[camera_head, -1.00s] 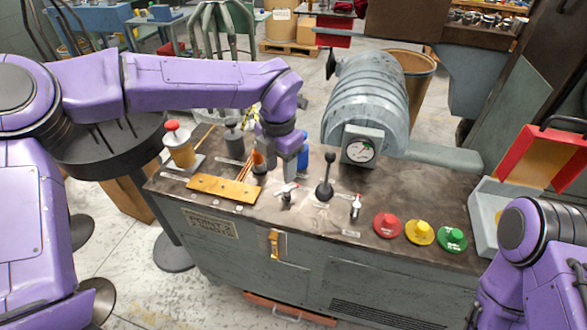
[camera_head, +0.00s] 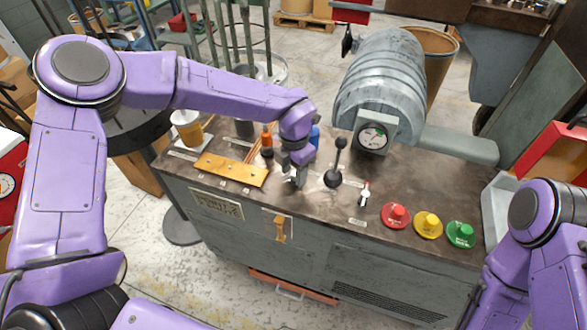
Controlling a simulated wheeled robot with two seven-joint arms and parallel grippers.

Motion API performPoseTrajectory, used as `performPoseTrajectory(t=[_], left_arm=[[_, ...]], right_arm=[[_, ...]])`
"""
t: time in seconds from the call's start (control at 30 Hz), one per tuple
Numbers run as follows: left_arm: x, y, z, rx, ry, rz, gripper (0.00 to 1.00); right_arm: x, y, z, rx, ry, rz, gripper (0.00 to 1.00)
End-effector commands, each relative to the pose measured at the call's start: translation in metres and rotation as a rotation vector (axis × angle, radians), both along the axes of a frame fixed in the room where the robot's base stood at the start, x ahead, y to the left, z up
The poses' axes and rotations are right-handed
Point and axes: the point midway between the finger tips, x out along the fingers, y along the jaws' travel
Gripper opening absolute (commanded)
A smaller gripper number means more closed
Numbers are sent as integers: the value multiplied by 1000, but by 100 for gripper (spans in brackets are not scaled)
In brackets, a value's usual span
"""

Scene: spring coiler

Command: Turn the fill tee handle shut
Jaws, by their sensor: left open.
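My left gripper (camera_head: 299,177) points down over the front of the bench top, left of a black ball-topped lever. Its jaws are open, around or just beside a small metal tee handle (camera_head: 290,181), mostly hidden by the fingers; I cannot tell if they touch it. The labels are too small to read, so I cannot tell which one is the fill handle. My right arm shows at the lower right; its gripper is out of view.
The black lever (camera_head: 335,170) stands close to the right of the left gripper. Behind it are a gauge (camera_head: 373,137) and a grey ribbed drum (camera_head: 380,80). A brass plate (camera_head: 231,169) lies left; red (camera_head: 396,215), yellow (camera_head: 428,225) and green (camera_head: 461,233) buttons sit right.

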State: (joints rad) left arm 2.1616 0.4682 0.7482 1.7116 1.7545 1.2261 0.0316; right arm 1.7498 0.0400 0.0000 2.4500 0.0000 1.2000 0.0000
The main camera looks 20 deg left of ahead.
Motion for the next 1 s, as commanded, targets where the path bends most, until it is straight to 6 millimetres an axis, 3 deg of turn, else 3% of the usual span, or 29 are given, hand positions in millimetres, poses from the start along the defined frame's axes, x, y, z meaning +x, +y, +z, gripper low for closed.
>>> performPoseTrajectory(t=[0.1,0.13,0.27,0.67,1.0], left_arm=[[0,0,0,0,0,1,48],[0,0,0,0,0,1,41],[0,0,0,0,0,1,0],[0,1,0,0,1,51,0],[0,1,-1,0,0,290,0]], right_arm=[[0,0,0,0,0,0,0],[0,0,0,0,0,0,0],[0,0,0,0,0,0,0],[0,0,-2,0,0,0,0],[0,0,-10,0,0,0,0]])
